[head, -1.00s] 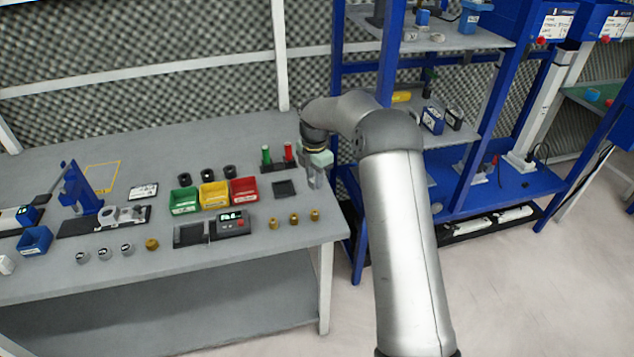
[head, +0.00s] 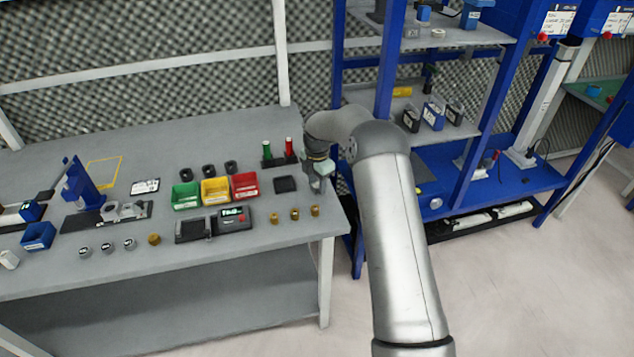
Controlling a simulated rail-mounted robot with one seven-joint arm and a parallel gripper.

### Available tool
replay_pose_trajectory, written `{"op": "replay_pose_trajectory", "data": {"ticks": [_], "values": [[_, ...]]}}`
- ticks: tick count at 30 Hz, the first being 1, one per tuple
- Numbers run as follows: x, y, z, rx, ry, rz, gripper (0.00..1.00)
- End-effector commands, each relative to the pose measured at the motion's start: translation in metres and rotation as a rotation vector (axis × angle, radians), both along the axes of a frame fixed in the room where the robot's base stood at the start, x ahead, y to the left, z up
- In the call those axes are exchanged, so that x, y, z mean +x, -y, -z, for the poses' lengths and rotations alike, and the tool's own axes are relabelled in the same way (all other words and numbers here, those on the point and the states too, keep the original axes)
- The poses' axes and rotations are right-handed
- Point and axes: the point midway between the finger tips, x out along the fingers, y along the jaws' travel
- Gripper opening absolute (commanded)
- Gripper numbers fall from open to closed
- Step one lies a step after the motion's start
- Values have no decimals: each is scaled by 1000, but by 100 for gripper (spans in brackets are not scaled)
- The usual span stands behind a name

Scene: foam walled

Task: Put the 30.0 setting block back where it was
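I cannot read which piece is the 30.0 setting block. Three small silver cylinders with marked tops stand in a row at the bench's front left: a left one (head: 85,251), a middle one (head: 107,247) and a right one (head: 129,243). A brass cylinder (head: 154,239) stands right of them. Three more brass cylinders stand near the right end: one (head: 275,219), a second (head: 294,213) and a third (head: 315,211). My gripper (head: 317,189) points down just above and behind the third. Its fingers are too small to tell open from shut or whether they hold anything.
Green (head: 186,196), yellow (head: 215,190) and red bins (head: 245,185) stand mid-bench, behind a display unit (head: 233,218). A dark square pad (head: 285,184) and a rack with green and red pieces (head: 280,159) are left of my gripper. A blue shelf unit (head: 470,190) stands right.

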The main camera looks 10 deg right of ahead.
Motion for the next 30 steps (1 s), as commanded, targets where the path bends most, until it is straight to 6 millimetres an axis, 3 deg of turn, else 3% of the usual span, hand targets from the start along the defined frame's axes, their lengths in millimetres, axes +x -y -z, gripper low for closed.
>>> {"op": "replay_pose_trajectory", "data": {"ticks": [13,24,30], "values": [[0,0,-11,0,1,1,49],[1,0,-86,0,4,1,49],[0,0,-115,0,0,0,49]]}}
